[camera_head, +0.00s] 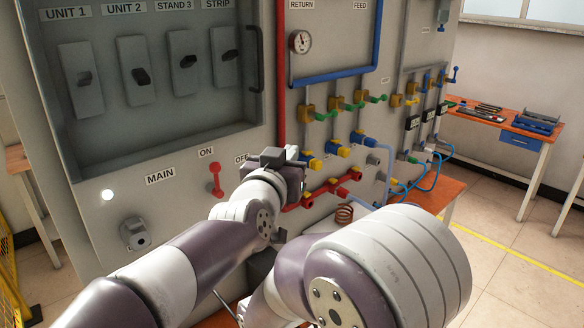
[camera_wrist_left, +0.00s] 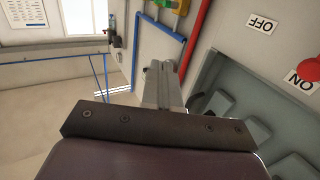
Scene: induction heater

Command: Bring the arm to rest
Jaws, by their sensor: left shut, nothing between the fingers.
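My left arm reaches in from the lower left of the head view, in front of the grey control panel (camera_head: 190,135). My left gripper (camera_head: 294,154) is near the OFF label and the red pipe. Its fingers (camera_wrist_left: 162,80) are together in the left wrist view, with nothing between them. The red switch handle (camera_head: 215,179) under the ON label is left of the gripper and apart from it. It also shows at the right edge of the left wrist view (camera_wrist_left: 310,70). My right arm fills the lower middle of the head view. Its gripper is not visible.
Red and blue pipes with coloured valves (camera_head: 338,103) stick out right of my left gripper. A copper coil (camera_head: 344,214) sits low behind my right arm. An orange workbench (camera_head: 500,120) with tools stands at the back right. Open floor lies at the right.

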